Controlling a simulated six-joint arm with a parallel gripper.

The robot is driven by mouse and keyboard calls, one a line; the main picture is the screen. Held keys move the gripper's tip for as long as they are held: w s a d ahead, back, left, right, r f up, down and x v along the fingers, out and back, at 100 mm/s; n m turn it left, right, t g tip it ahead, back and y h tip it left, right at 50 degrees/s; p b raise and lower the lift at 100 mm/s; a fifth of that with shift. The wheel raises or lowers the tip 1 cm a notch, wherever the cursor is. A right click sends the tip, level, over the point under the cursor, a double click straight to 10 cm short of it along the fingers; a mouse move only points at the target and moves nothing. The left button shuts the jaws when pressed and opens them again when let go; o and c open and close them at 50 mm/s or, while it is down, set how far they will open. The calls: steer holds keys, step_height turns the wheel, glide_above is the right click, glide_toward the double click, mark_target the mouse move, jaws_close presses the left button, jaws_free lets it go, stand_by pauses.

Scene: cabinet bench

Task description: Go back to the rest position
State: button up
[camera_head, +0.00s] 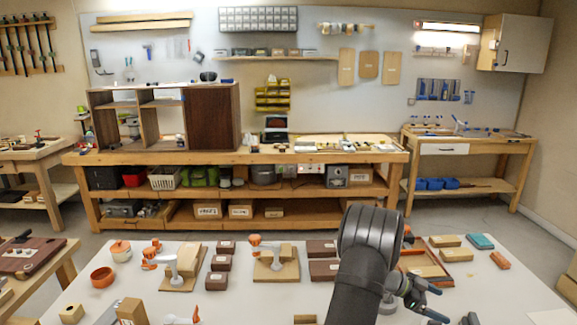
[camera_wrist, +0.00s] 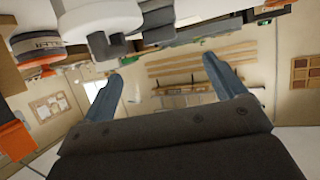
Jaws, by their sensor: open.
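My arm rises from the front edge of the head view and bends over at its thick dark joint. My gripper (camera_head: 438,304) is on the right of the arm, above the white table (camera_head: 220,302). In the wrist view the two blue-grey fingers of my gripper (camera_wrist: 162,67) stand wide apart with nothing between them. Beyond them the wrist view shows the room's wall and shelves, tilted. Part of the table behind my arm is hidden.
Clamped wooden blocks (camera_head: 272,270) and brown boxes (camera_head: 216,281) stand left of my arm. A wooden tray (camera_head: 467,282), a teal box (camera_head: 480,241) and an orange block (camera_head: 500,260) lie to the right. An orange ring (camera_head: 103,277) is far left. A workbench (camera_head: 330,157) stands behind.

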mark_target(471, 319)
steer(key=x, duration=1.3)
steer(key=shift+d+f, duration=0.1)
steer(key=shift+d, duration=2.45)
steer(key=shift+o, duration=1.3)
